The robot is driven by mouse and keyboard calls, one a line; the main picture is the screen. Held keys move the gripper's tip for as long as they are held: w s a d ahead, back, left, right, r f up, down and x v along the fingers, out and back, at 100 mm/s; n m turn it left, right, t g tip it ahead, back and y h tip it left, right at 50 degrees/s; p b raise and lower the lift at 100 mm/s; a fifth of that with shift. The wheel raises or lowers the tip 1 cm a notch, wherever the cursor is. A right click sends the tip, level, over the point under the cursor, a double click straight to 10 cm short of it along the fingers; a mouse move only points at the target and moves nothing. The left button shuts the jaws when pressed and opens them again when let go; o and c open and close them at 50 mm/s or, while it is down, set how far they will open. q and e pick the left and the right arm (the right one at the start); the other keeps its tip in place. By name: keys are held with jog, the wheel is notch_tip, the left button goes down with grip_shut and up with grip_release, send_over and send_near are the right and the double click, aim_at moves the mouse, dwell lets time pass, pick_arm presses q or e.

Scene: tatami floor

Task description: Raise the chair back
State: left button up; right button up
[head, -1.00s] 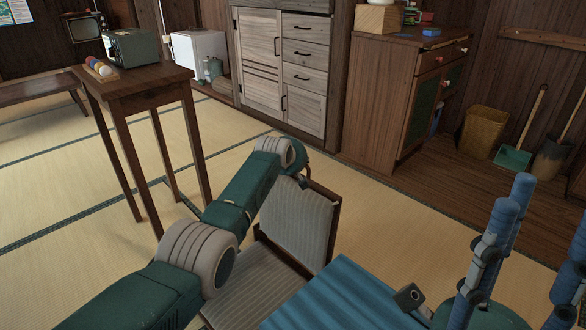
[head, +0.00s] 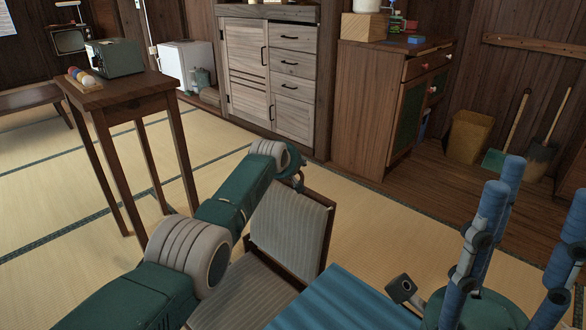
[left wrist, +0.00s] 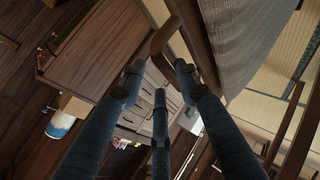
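The chair has a ribbed grey seat (head: 240,295) and a ribbed grey chair back (head: 290,232) in a dark wooden frame. The back stands tilted up from the seat. In the head view my left arm reaches over the chair's left side, and its wrist hides the gripper fingers. In the left wrist view the back (left wrist: 245,40) is at upper right, with a bent wooden frame piece by the fingertips. My left gripper (left wrist: 160,75) is open there, its fingers apart; contact is unclear. My right gripper (head: 520,215) is open and empty at right, fingers pointing up.
A tall wooden side table (head: 118,97) with a grey-green box (head: 113,58) stands left of the chair. A large cabinet (head: 268,75) and a sideboard (head: 385,105) line the back. The tatami between chair and cabinets is clear.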

pick_arm(q)
jog(key=shift+s+f, duration=0.1)
dwell(0.3)
jog(key=shift+s, duration=0.15)
jog(key=shift+v, duration=1.15)
jog(key=v, duration=0.9)
jog(key=shift+s+r, duration=0.15)
jog(key=shift+r, duration=0.1)
